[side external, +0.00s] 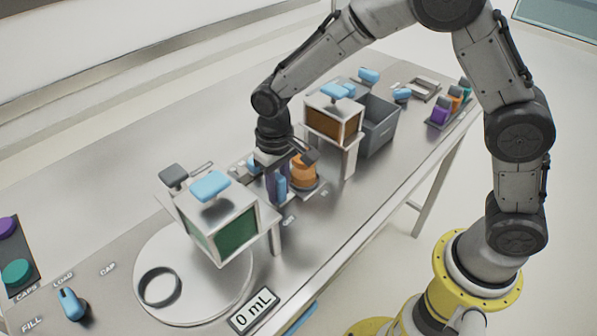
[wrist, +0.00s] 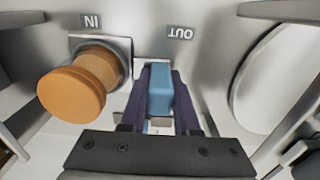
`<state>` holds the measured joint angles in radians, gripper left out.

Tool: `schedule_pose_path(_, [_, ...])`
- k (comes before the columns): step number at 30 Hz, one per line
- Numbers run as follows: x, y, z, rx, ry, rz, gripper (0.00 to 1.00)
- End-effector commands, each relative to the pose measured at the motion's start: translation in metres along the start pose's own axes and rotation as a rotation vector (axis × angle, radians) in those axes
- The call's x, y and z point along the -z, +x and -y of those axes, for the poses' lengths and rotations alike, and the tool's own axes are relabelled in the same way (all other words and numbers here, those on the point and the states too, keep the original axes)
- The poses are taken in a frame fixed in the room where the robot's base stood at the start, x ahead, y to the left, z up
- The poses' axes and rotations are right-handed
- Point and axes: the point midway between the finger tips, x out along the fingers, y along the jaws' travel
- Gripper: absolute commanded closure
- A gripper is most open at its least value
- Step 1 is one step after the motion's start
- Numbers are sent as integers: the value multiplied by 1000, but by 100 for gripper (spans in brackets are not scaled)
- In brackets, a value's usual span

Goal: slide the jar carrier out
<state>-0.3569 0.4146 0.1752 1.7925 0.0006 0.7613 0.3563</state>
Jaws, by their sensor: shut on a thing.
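My gripper (wrist: 160,88) has its dark purple fingers on both sides of a blue handle (wrist: 160,92) and is shut on it. In the side external view, my gripper (side external: 277,184) points down at the bench, with the blue handle (side external: 282,187) partly hidden by the fingers. Left of the handle in the wrist view, an orange jar (wrist: 72,92) stands on a square grey carrier (wrist: 122,48) by the IN label. The OUT label (wrist: 180,33) is right of it. How the handle joins the carrier is not clear. The orange jar (side external: 303,171) is just right of my gripper in the side view.
A raised box with a green window (side external: 236,232) stands left, above a round plate (side external: 160,305). A raised box with a brown window (side external: 325,123) and a grey bin (side external: 379,130) stand right. The display (side external: 254,310) reads 0 mL.

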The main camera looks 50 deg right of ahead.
Motion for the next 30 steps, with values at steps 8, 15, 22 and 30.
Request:
schedule_pose_path(8, [2, -2, 27, 3, 0, -8, 100])
schedule_pose_path(15, [2, -2, 29, 7, -1, -10, 66])
schedule_pose_path(22, [1, -2, 27, 4, -1, -7, 40])
schedule_pose_path(30, [1, -6, 26, 2, 0, -5, 40])
